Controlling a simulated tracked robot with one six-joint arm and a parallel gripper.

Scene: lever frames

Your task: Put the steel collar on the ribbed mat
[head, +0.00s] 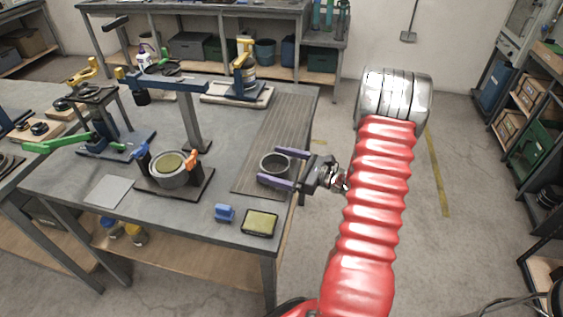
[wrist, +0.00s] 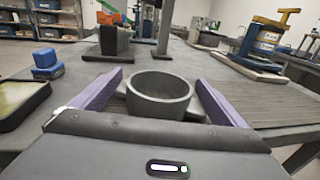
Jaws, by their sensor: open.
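The steel collar (head: 275,164) is a short, dark grey open ring standing upright on the near part of the ribbed mat (head: 283,118), a long grey grooved strip along the table's right side. My gripper (head: 267,165) is open, its two purple fingers lying on either side of the collar. In the wrist view the collar (wrist: 160,96) sits between the spread fingers, with small lugs at its sides, and its hollow inside shows. Grooves of the mat (wrist: 270,101) show to its right. The collar's underside is hidden, and I cannot tell whether the fingers touch its lugs.
Left of the mat, a dark base (head: 188,194) holds a round part between blue and orange clamps. A blue block (head: 224,213) and a yellow-topped pad (head: 260,223) lie near the front edge. A post with a crossbar (head: 193,122) rises behind. The mat's far part is clear.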

